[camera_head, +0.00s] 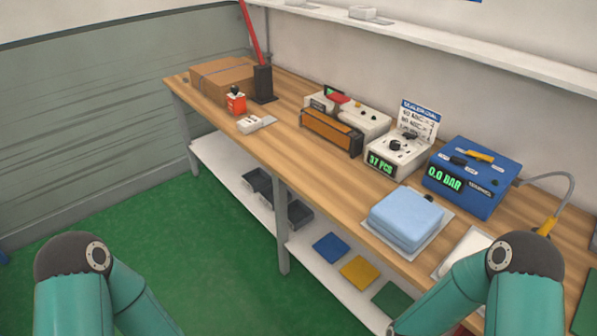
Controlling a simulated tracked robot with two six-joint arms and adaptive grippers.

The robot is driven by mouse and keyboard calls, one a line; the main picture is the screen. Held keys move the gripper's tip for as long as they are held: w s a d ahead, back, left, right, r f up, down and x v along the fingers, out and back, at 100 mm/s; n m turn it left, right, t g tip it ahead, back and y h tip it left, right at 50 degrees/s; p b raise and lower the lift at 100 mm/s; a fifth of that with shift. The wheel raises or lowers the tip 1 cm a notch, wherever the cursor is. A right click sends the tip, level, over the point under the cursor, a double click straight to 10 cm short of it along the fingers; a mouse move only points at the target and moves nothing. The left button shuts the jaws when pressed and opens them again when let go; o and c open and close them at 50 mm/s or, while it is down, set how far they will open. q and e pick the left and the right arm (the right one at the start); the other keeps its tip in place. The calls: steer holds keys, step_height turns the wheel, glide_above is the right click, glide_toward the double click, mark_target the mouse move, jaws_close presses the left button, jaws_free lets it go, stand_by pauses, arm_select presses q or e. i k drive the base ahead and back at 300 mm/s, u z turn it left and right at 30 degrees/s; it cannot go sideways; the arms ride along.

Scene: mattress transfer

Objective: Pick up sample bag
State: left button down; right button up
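A light blue folded, cushion-like block (402,214) lies on a pale flat sheet or bag (436,232) near the front edge of the wooden workbench (290,165). I cannot tell whether the block is inside the bag or on top of it. A second pale flat item (462,249) lies to its right, partly hidden by my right arm. I cannot tell which of the two is the sample bag. Both my arms show at the bottom of the picture, but neither gripper is in view.
A sealer (333,132), a dial unit (396,156) reading 37 and a blue box (472,178) reading 0.0 BAR stand along the bench's back. A cardboard box (222,76) is at the far left. Colored squares (358,272) and dark bins (290,214) lie on the lower shelf.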

mark_target(252, 123)
steer(key=k, duration=1.3)
steer(key=u, duration=0.45)
steer(key=i, duration=1.05)
steer(key=u, duration=0.95)
steer(key=i, duration=2.7)
steer(key=z, duration=1.2)
steer(key=i, duration=1.2)
steer(key=z, duration=0.7)
